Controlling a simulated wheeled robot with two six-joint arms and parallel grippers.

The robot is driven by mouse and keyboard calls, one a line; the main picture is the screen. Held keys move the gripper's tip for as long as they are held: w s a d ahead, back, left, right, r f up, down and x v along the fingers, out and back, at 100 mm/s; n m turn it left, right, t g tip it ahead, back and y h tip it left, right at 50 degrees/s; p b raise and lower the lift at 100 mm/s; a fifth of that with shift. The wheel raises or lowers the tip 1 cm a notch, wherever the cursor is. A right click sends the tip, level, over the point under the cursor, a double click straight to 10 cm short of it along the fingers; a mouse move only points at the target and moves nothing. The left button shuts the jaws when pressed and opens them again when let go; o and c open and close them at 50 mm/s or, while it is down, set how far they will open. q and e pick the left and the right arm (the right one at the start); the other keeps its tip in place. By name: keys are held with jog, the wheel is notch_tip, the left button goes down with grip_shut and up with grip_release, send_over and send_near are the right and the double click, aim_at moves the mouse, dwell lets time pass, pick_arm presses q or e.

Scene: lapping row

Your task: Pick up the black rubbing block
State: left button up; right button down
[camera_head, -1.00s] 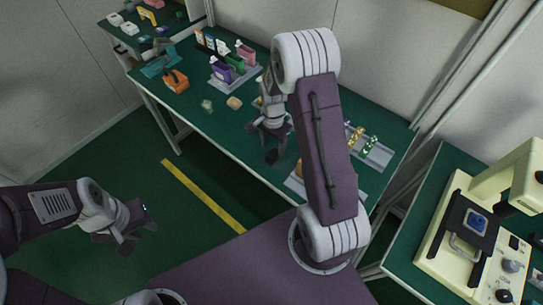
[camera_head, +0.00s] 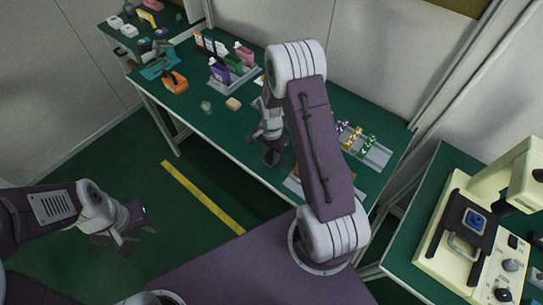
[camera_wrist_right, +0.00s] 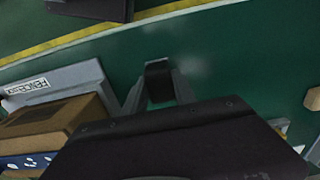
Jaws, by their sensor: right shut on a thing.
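My right gripper (camera_head: 270,153) is over the front part of the green bench, left of my right forearm. In the right wrist view its two fingers are shut on a dark block, the black rubbing block (camera_wrist_right: 158,82), which shows between the fingertips. In the head view the block is hard to tell from the dark fingers. I cannot tell whether it touches the bench. My left gripper (camera_head: 128,236) is empty and open, low on the left over the green floor, well away from the bench.
A grey tray and brown box (camera_wrist_right: 60,118) lie beside my right gripper. A cream machine (camera_head: 460,235) stands at right.

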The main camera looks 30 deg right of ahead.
aim_at(272, 153)
notch_tip(272, 153, up, 10)
jog(key=shift+p, duration=0.3)
